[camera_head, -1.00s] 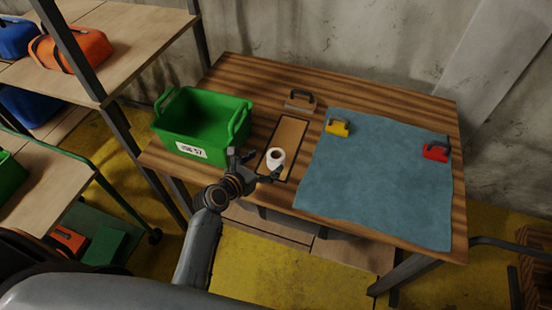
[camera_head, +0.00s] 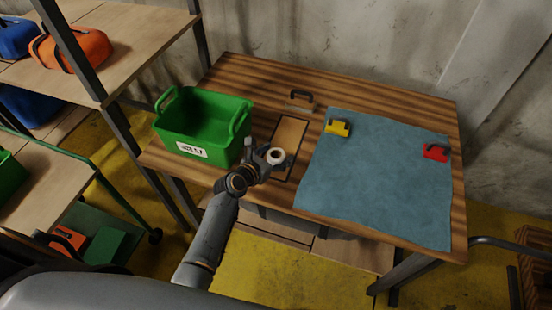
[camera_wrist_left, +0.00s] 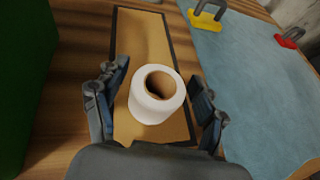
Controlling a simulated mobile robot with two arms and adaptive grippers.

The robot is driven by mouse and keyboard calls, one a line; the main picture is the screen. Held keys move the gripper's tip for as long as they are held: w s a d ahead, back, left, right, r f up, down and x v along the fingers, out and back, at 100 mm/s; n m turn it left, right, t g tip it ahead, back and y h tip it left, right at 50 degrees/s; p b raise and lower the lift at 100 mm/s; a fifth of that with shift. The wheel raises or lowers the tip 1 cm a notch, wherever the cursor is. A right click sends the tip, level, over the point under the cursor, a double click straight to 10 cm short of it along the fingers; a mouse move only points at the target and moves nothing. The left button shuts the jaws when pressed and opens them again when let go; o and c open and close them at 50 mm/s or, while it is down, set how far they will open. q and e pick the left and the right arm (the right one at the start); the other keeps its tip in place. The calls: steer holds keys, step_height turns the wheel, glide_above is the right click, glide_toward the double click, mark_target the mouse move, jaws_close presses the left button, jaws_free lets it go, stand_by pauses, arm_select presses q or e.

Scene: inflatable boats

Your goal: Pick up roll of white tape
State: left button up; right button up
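The roll of white tape (camera_head: 276,156) stands upright on the light board on the table, its brown core facing up. In the left wrist view the roll (camera_wrist_left: 152,106) sits between the two fingers. My left gripper (camera_head: 268,155) is open around it, with a visible gap to each finger. The fingertips (camera_wrist_left: 160,74) reach along both sides of the roll. In the head view the gripper partly hides the roll's lower left side. My right gripper is in neither view.
A green bin (camera_head: 203,124) stands close left of my gripper. The dark-framed board (camera_head: 291,133) lies under the roll. A blue mat (camera_head: 375,185) with a yellow clamp (camera_head: 338,128) and a red clamp (camera_head: 435,152) covers the right side. A dark handle (camera_head: 300,98) lies behind.

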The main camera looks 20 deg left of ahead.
arm_select(q)
steer(key=c, duration=0.9)
steer(key=shift+o, duration=0.2)
